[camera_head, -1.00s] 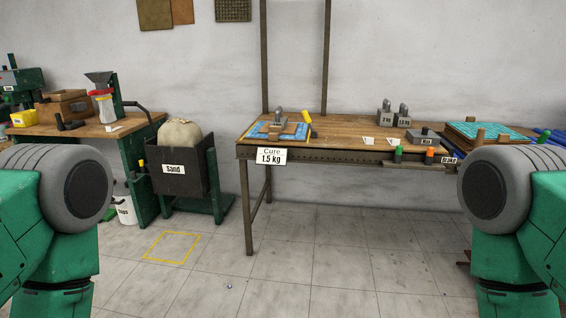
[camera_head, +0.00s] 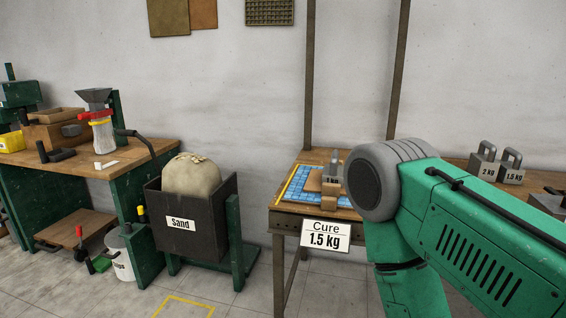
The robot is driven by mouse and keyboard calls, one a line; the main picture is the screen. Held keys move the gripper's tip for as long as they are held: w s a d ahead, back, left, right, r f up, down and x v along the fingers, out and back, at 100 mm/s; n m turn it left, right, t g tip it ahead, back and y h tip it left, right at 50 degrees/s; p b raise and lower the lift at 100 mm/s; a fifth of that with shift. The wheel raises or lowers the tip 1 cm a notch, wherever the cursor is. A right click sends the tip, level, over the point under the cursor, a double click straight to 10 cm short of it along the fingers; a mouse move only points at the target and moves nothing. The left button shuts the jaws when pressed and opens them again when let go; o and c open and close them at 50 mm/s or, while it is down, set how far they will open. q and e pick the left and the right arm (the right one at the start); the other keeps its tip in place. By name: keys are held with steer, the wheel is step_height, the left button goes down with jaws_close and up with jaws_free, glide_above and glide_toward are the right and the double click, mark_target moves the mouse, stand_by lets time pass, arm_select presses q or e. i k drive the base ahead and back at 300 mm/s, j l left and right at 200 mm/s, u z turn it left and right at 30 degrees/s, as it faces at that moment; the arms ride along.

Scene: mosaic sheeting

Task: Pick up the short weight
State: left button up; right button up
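Two grey handled weights stand on the wooden bench top (camera_head: 451,163) at right, marked 2 kg (camera_head: 483,168) and 1.5 kg (camera_head: 511,170). A third grey weight (camera_head: 334,172) stands on a board on the blue mosaic sheet (camera_head: 304,183), partly behind a wooden block (camera_head: 331,189). I cannot tell which is the short weight. A white sign (camera_head: 325,235) on the bench front reads "Cure 1.5 kg". My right arm crosses the right side and hides part of the bench. Neither gripper is in view.
A dark bin (camera_head: 186,235) with a sand sack (camera_head: 191,175) stands on a green frame left of the bench. Another worktable (camera_head: 118,160) is farther left, with a white bucket (camera_head: 119,257) by it. A yellow floor outline (camera_head: 184,305) lies in front of the bin.

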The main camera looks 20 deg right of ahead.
mark_target(334, 172)
steer(key=i+j+z, duration=0.2)
steer(key=i, duration=0.2)
steer(key=i+j+z, duration=0.2)
steer(key=i, duration=0.25)
steer(key=i+j+z, duration=0.2)
steer(key=i, duration=0.2)
